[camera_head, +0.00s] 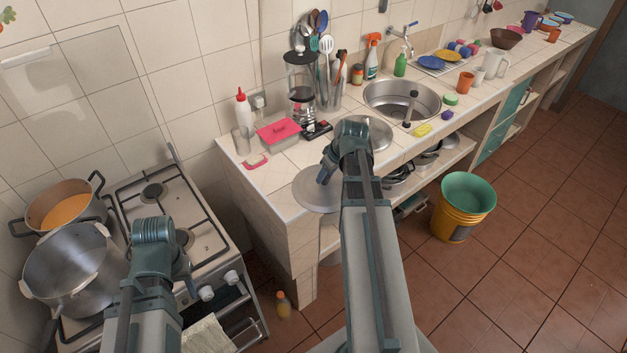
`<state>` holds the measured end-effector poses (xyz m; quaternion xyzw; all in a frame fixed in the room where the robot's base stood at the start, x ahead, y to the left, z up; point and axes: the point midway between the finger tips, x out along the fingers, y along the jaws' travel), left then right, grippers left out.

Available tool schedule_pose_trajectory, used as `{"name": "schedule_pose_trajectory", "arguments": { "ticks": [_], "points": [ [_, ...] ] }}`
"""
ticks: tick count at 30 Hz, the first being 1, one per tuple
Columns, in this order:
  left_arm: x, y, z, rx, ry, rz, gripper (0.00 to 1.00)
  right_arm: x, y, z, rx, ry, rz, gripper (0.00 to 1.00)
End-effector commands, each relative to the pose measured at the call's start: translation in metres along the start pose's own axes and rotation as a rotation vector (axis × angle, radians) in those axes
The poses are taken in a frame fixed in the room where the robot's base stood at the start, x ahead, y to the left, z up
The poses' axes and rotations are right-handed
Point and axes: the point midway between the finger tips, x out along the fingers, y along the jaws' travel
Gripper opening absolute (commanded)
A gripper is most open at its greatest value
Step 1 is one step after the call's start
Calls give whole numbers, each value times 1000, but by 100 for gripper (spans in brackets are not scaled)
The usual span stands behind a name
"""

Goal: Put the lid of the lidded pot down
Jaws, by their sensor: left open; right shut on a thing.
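The lid (312,197) is a flat grey disc at the near left corner of the counter. My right gripper (325,176) is shut on the lid near its middle, and its fingers hide the grip point. The lid overlaps the counter's front edge in the picture; I cannot tell whether it touches the counter. A large silver pot (50,264) stands uncovered on the stove at the left. A second pot (38,213) with orange contents stands behind it, also uncovered. My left gripper (181,266) is open over the stove's front, right of the silver pot.
The tiled counter (285,163) holds a red-lidded box (279,130), a glass blender (301,75) and a sink (402,97). Another round metal disc (376,134) lies behind my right wrist. A yellow and green bucket (463,208) stands on the floor, with a small bottle (283,304) nearer.

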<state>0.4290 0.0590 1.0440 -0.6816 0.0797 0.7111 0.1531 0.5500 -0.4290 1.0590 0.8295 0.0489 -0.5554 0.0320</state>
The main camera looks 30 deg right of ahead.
Motion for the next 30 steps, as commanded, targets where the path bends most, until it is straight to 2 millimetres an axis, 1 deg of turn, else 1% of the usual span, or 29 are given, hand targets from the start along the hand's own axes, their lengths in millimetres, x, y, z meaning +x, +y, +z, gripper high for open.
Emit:
{"name": "schedule_pose_trajectory", "arguments": {
  "ticks": [1, 3, 6, 9, 12, 17, 20, 23, 30],
  "points": [
    [11, 1, -1, 0, 0, 0, 50, 12, -22, -1, -3, -1, -1, 0],
    [17, 2, -1, 1, 0, 0, 50, 21, -42, -5, 7, -1, 3, 0],
    [23, 2, -1, 1, 0, 0, 50, 29, -66, -10, 20, 0, 8, 0],
    [26, 2, -2, 1, 0, 0, 50, 34, -81, -13, 30, 1, 12, 0],
    [26, 2, -2, 1, 0, 0, 50, 35, -87, -15, 36, 3, 14, 0],
    [26, 2, -2, 1, 0, 0, 50, 36, -84, -18, 38, 3, 14, 0],
    [27, 3, -2, 1, 0, 0, 50, 40, -78, -25, 38, 3, 14, 0],
    [29, 3, -2, 1, 0, 0, 50, 46, -66, -36, 37, 3, 14, 0],
    [35, 3, -2, 1, 0, 0, 50, 69, -26, -76, 38, 3, 14, 0]
  ]
}}
